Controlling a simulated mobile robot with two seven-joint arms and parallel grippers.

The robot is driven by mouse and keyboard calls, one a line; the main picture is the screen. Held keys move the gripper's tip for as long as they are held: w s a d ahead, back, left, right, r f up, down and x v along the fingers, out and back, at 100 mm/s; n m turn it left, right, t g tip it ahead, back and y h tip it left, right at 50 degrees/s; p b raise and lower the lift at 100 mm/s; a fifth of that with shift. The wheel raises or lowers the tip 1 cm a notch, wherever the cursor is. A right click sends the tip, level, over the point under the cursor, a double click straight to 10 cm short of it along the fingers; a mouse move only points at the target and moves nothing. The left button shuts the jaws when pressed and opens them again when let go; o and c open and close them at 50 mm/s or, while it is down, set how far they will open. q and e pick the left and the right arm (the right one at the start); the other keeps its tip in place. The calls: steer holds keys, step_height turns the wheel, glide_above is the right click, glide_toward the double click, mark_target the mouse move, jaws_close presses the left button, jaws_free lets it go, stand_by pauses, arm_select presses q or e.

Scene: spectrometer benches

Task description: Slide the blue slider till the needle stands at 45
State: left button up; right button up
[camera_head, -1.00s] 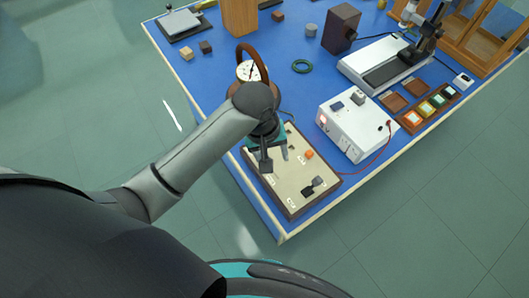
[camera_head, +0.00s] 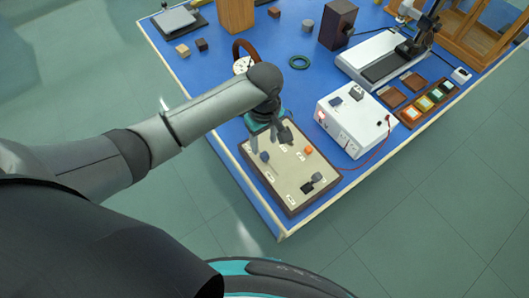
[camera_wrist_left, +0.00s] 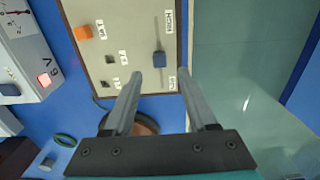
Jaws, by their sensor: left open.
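The blue slider (camera_head: 264,156) stands in a slot at the left side of the beige panel (camera_head: 290,188). In the left wrist view the slider (camera_wrist_left: 159,59) sits partway along its slot, between two labels. My left gripper (camera_wrist_left: 160,80) is open. In the wrist view its two fingertips lie on either side of the slider's line, just short of it; I cannot tell any contact. The head view shows this gripper (camera_head: 268,139) over the panel's far end. The round dial (camera_head: 242,65) is partly hidden by my arm, and I cannot read its needle. My right gripper is out of view.
An orange knob (camera_head: 308,150) and a black switch (camera_head: 313,182) are on the panel. A white power box (camera_head: 352,118) with a red cable stands to its right. A green ring (camera_head: 299,62) lies behind on the blue bench.

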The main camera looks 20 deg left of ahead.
mark_target(264, 154)
arm_select(q)
step_height(264, 154, down, 6)
steer(key=shift+f+b, duration=0.15)
steer(key=shift+b, duration=0.5)
steer(key=shift+c, duration=0.2)
jaws_close()
stand_by(0.9)
